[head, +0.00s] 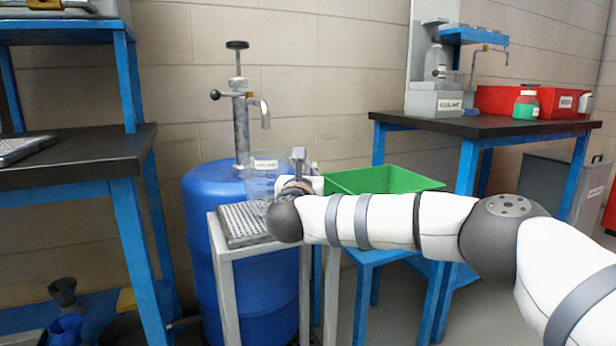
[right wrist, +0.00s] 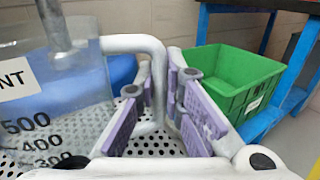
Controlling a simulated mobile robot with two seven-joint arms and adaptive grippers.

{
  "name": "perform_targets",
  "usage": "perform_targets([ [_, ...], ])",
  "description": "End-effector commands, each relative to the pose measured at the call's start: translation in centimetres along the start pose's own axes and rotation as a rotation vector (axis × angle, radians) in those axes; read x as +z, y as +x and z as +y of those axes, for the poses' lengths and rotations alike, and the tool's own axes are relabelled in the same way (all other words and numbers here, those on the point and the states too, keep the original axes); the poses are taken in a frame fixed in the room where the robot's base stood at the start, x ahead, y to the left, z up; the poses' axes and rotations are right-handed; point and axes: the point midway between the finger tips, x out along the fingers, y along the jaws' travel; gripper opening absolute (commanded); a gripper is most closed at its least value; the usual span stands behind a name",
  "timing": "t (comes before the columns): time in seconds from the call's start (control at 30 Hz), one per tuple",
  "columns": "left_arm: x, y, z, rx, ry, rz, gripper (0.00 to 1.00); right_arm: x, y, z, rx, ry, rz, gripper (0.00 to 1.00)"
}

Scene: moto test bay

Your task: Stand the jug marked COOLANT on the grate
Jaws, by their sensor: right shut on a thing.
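A clear jug (head: 262,184) with a white label is above or on the metal grate (head: 236,225) beneath the tap. In the right wrist view the clear jug (right wrist: 60,95) shows a label ending in NT and volume marks. Its pale handle (right wrist: 135,43) runs between the purple pads of my right gripper (right wrist: 160,68), which is shut on it. The jug looks upright. The perforated grate (right wrist: 165,145) shows below; whether the jug's base touches it, I cannot tell. My left gripper is out of view.
A blue drum (head: 205,215) with a pump and spout (head: 262,110) stands behind the grate's stand. A green bin (head: 385,180) is close on the right. A dark-topped bench (head: 480,124) at the back right holds a dispenser, a red bin and a bottle. Another bench (head: 90,160) stands left.

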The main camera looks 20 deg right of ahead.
Motion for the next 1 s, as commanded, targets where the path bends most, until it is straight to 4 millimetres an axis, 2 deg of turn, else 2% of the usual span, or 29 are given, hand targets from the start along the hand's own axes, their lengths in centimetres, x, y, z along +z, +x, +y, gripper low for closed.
perform_targets([
  [1.0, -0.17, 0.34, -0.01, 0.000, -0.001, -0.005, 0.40, -0.93, 0.00, -0.03, -0.001, 0.000, 0.000, 0.00],
])
